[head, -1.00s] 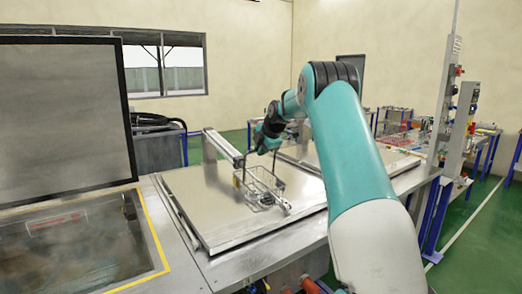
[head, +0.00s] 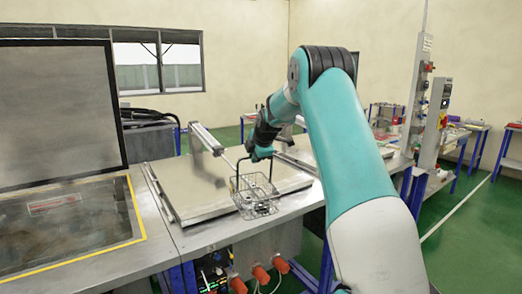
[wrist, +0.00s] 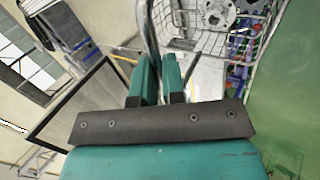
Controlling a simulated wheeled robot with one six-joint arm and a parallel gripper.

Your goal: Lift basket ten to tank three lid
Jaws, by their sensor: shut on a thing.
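My gripper (head: 262,155) is shut on the upright handle of a wire basket (head: 257,198), which hangs below it and holds metal parts. In the head view the basket overlaps the front right part of a closed metal tank lid (head: 180,190) and the bench's front edge; its exact height above them is hard to tell. In the wrist view my gripper fingers (wrist: 160,80) close around the handle's wires, and the basket (wrist: 205,45) shows at the top with a round metal part inside. I cannot read any number on basket or lids.
At left an open tank (head: 75,220) has its dark-framed lid (head: 55,110) raised. Another flat lid (head: 300,150) lies farther right, partly behind my arm. A control post (head: 430,120) stands at the right. Orange knobs (head: 260,273) stick out of the bench front. Green floor is free at right.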

